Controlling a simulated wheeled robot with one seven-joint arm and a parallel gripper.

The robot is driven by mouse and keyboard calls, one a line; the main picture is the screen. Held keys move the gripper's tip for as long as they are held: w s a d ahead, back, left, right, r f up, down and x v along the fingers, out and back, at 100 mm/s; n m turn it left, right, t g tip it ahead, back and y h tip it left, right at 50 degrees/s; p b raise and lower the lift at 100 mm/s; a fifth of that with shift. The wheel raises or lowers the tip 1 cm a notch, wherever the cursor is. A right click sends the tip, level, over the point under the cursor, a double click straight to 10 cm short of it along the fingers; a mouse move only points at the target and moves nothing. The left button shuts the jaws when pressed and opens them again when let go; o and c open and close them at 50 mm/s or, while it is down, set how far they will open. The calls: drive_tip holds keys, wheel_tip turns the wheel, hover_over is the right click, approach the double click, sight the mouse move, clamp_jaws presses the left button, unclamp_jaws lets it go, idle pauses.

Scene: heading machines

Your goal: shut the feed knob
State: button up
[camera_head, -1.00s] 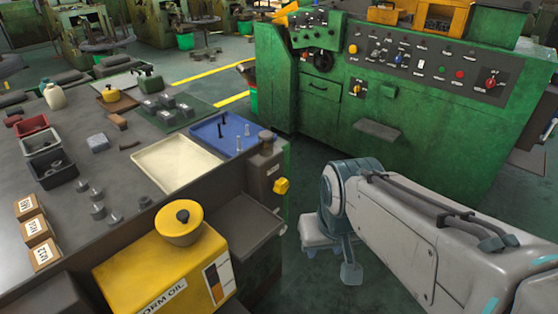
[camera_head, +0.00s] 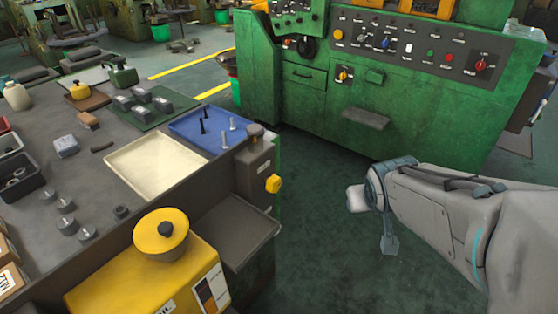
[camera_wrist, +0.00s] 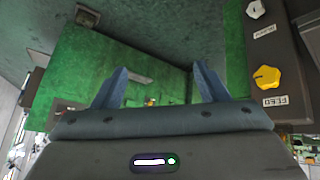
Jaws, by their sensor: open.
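The feed knob (camera_wrist: 266,77) is yellow and sits on a dark panel with a FEED label at the right of the wrist view. A yellow knob on the side of the grey box at the bench corner (camera_head: 273,183) looks like the same one. My gripper (camera_wrist: 160,75) has its two blue fingers spread apart with nothing between them. The knob lies to the right of the fingers in the wrist view, apart from them.
A pale knob (camera_wrist: 256,9) is near the feed knob. A green machine (camera_head: 300,105) stands behind. Open floor (camera_head: 325,240) lies between bench and arm.

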drive_tip(key=w+f+n+t+y+b, duration=0.1)
drive_tip(key=w+f+n+t+b, duration=0.2)
drive_tip(key=w, duration=0.5)
drive_tip(key=n+t+y+b, duration=0.1)
drive_tip(key=n+y+b, duration=0.6)
drive_tip(key=y, duration=0.8)
approach(277, 187)
drive_tip(key=b+x, duration=0.1)
drive_tip(key=x, duration=1)
drive_tip(key=c, duration=1)
